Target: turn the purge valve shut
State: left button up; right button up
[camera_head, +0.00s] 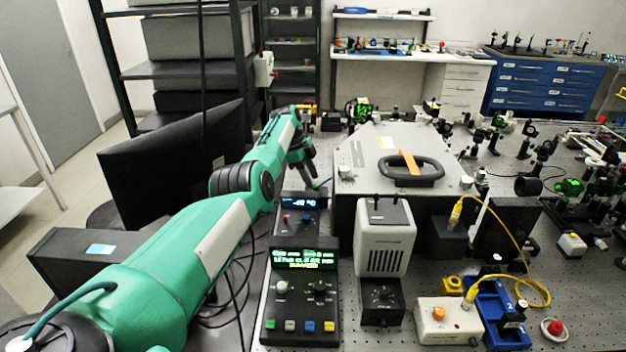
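I cannot pick out the purge valve with certainty. A large grey instrument box (361,152) stands in the middle of the bench, with a black loop handle (411,182) and an orange strip or lever (409,163) on its lid. A small pale round fitting (345,172) sits at the lid's front left corner. My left arm reaches in from the left, and my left gripper (310,178) hangs at the box's left side, pointing down. It is small and dark there, so its opening and any contact are unclear. My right gripper is not in view.
A control box with a green display (303,258) and a white-topped unit (385,240) stand in front of the instrument box. A black monitor (150,165) is beyond my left arm. Yellow cable (512,228), a blue holder (494,312) and optics mounts crowd the right side.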

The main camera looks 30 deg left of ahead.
aim_at(316, 188)
pick_arm(q)
jog(key=shift+x, duration=1.2)
grip_shut()
jog(key=shift+r+p, duration=0.15)
jog(key=shift+p, duration=0.35)
jog(key=n+p, duration=0.2)
jog(key=p, duration=0.2)
jog(key=n+t+y+p, duration=0.1)
jog(key=n+p, duration=0.2)
jog(key=p, duration=0.2)
jog(key=n+t+p, duration=0.1)
jog(key=n+p, duration=0.1)
jog(key=p, duration=0.3)
jog(key=shift+s+d+r+n+y, duration=0.15)
jog(key=shift+s+d+n+y, duration=0.1)
jog(key=shift+n+y, duration=0.15)
jog(key=n+t+y+p, duration=0.1)
jog(key=n+p, duration=0.2)
jog(key=shift+d, duration=0.1)
jog(key=shift+d+n+y+p, duration=0.1)
jog(key=shift+n+y+p, duration=0.65)
jog(key=shift+n, duration=1.15)
jog(key=shift+f, duration=0.25)
